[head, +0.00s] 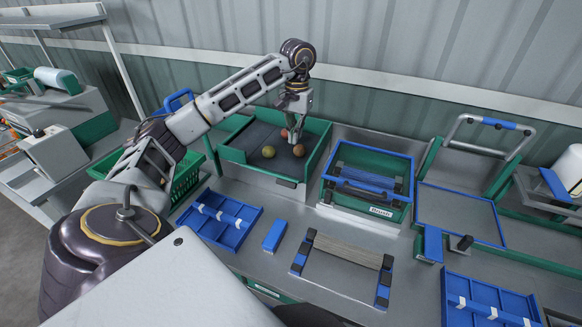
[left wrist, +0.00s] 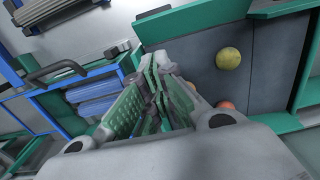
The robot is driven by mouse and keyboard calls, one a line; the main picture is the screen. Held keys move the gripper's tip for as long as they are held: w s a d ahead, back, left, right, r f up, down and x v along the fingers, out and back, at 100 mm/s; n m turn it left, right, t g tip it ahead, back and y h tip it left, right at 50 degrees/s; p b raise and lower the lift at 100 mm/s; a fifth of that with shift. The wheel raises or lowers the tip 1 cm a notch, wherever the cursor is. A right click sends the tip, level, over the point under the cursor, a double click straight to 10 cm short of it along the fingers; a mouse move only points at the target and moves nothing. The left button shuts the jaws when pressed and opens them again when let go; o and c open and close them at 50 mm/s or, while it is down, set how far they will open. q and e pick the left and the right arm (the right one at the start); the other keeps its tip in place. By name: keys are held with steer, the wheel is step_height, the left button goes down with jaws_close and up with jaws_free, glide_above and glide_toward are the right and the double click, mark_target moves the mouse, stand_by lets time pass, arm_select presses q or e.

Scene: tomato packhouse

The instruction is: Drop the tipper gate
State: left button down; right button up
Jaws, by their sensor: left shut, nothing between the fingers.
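The green-walled tipper tray (head: 222,153) has a dark floor and stands at the back centre, with a yellow-green tomato (head: 268,152) and a few redder ones on it. No raised panel clearly shows as its gate, so I cannot tell the gate's position. My left gripper (head: 293,136) reaches over the tray from the left, pointing down close to the redder tomatoes. Its fingers are shut and empty. In the left wrist view the fingers (left wrist: 155,95) are together, with the yellow tomato (left wrist: 228,58) and an orange one (left wrist: 226,105) beside them. My right gripper is not in view.
A blue-and-green box (head: 340,208) with a dark handle stands right of the tray. Blue divided trays (head: 232,238), a slatted piece (head: 345,254) and a blue block (head: 275,236) lie in front. A frame with a raised handle (head: 500,124) stands at right. A wall closes the back.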

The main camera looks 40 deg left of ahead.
arm_select(q)
steer(key=shift+s+f+p, duration=0.2)
steer(key=shift+f+p, duration=0.25)
steer(key=shift+f, duration=3.4)
steer(key=shift+s+d+f+p, duration=0.25)
steer(key=shift+s+f, duration=0.35)
steer(key=shift+f, duration=0.1)
steer(key=shift+s+d+f+p, duration=0.2)
steer(key=shift+s+f, duration=0.4)
steer(key=shift+f, duration=0.05)
steer(key=shift+s+f, duration=0.1)
